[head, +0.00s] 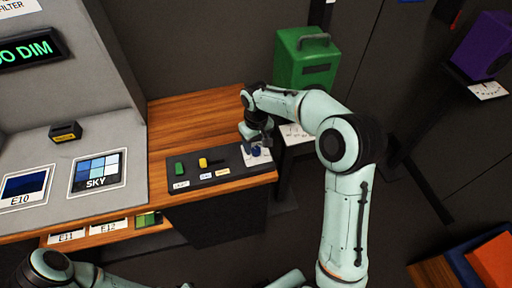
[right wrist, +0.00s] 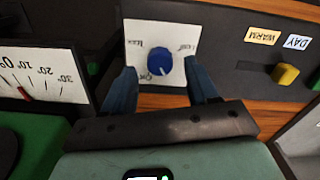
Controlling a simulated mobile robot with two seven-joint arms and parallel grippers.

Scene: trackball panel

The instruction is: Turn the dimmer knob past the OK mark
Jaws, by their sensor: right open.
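The blue dimmer knob (right wrist: 159,62) stands on a white plate (right wrist: 182,39) with small printed marks, too small to read surely. The knob also shows in the head view (head: 256,151) at the right end of the dark control panel (head: 222,181). My right gripper (right wrist: 162,80) is open, with one finger on each side of the knob in the right wrist view; no contact shows. In the head view my right gripper (head: 257,138) is above the knob and partly covers its plate. A green-lettered display (head: 29,50) ends in "O DIM". My left gripper is not in view.
A green slider (head: 180,168) and a yellow slider (head: 203,162) sit left of the knob on the panel. A green box (head: 305,62) stands behind to the right. A dial with a red needle (right wrist: 40,75) is beside the knob plate. Bare wooden counter (head: 190,118) lies behind the panel.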

